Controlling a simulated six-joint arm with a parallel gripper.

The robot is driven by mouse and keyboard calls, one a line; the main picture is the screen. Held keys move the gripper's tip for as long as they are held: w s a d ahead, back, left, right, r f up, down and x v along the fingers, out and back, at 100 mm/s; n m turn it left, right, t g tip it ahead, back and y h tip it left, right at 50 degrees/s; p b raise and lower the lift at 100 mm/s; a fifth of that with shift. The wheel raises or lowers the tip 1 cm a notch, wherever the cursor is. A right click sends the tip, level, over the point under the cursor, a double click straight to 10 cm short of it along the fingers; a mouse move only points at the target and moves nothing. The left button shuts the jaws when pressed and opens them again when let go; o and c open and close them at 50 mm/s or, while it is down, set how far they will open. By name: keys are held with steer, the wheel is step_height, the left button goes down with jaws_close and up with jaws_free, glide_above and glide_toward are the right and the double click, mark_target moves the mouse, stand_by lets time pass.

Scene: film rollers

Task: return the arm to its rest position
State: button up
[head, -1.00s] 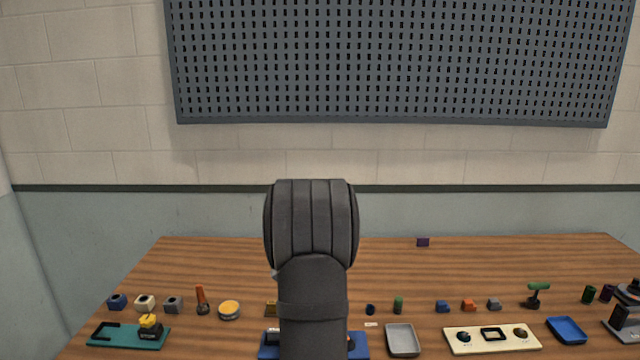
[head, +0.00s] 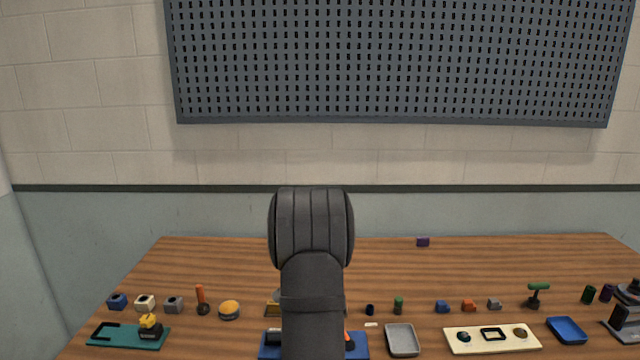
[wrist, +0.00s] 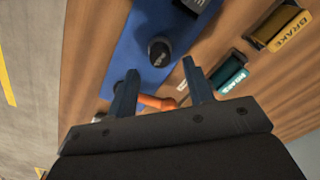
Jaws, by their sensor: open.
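My arm rises in the middle of the head view and hides part of the table; the gripper's fingers cannot be seen there. In the wrist view my gripper (wrist: 160,92) is open, its two blue-grey fingers apart. Nothing is seen held in it. Beyond the fingers is a blue plate (wrist: 125,62) with a dark round knob (wrist: 159,52) on it. An orange-handled tool (wrist: 157,102) shows between the fingers, partly hidden. The blue plate also shows in the head view (head: 359,352), mostly behind my arm.
A teal tray (head: 105,342), grey tray (head: 402,341), cream panel (head: 475,347) and blue tray (head: 567,330) line the table's front. Small blocks and tools stand behind them. A holder marked BRAKE (wrist: 282,28) lies right in the wrist view. The table's back is mostly clear.

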step_height(320, 180, down, 4)
steer(key=shift+r, duration=0.1)
step_height(320, 180, up, 18)
steer(key=m, duration=0.9)
steer(key=shift+f, duration=0.2)
stand_by(0.4)
steer(key=shift+o, duration=0.4)
steer(key=o, duration=1.1)
steer(key=shift+d, duration=0.15)
steer(key=shift+c, duration=0.2)
steer(key=s+d+f+m+t+y, duration=0.15)
steer(key=s+d+m+t, duration=0.35)
steer(key=s+d+m, duration=0.55)
steer(key=w+f+m, duration=0.4)
steer(key=w+f, duration=0.2)
steer(key=f, duration=0.2)
steer(key=shift+w+a+f, duration=0.25)
steer(key=shift+w+f, duration=0.05)
steer(key=shift+f, duration=0.1)
